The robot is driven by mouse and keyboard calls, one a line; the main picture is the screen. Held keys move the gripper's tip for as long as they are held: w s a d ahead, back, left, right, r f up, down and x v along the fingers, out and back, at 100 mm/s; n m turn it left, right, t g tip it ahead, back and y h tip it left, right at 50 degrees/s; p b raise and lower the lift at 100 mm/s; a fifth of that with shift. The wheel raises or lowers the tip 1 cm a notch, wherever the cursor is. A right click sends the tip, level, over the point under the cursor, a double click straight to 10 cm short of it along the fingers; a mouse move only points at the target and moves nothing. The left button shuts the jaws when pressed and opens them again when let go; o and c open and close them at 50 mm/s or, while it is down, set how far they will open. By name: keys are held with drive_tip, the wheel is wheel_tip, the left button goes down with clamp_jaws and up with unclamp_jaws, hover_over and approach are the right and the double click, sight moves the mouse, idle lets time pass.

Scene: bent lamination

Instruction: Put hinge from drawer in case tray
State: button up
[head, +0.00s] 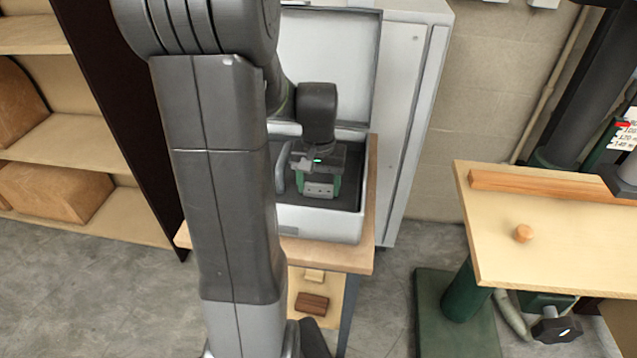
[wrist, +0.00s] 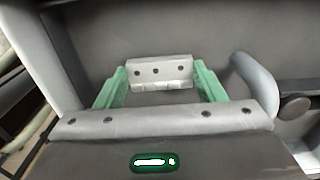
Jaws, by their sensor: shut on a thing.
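The hinge (head: 319,190) is a small silver-grey metal piece with a row of dark holes. It also shows in the wrist view (wrist: 160,73), between two green fingers. My gripper (head: 321,187) is shut on the hinge from its two sides. It points down inside the open pale case (head: 310,224), over the case's dark tray floor (head: 342,200). I cannot tell whether the hinge touches the floor. My arm hides the case's left part in the head view. No drawer can be made out.
A curved grey part (wrist: 255,82) with a dark round knob (wrist: 295,107) lies beside the hinge. The raised lid (head: 335,60) stands behind. The case sits on a wooden table (head: 330,256). A workbench (head: 560,240) is at right, wooden shelves (head: 60,140) at left.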

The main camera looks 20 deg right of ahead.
sight(318, 189)
drive_tip(key=shift+f, duration=0.1)
drive_tip(key=o, duration=1)
drive_tip(key=shift+o, duration=0.2)
wheel_tip(318, 189, up, 12)
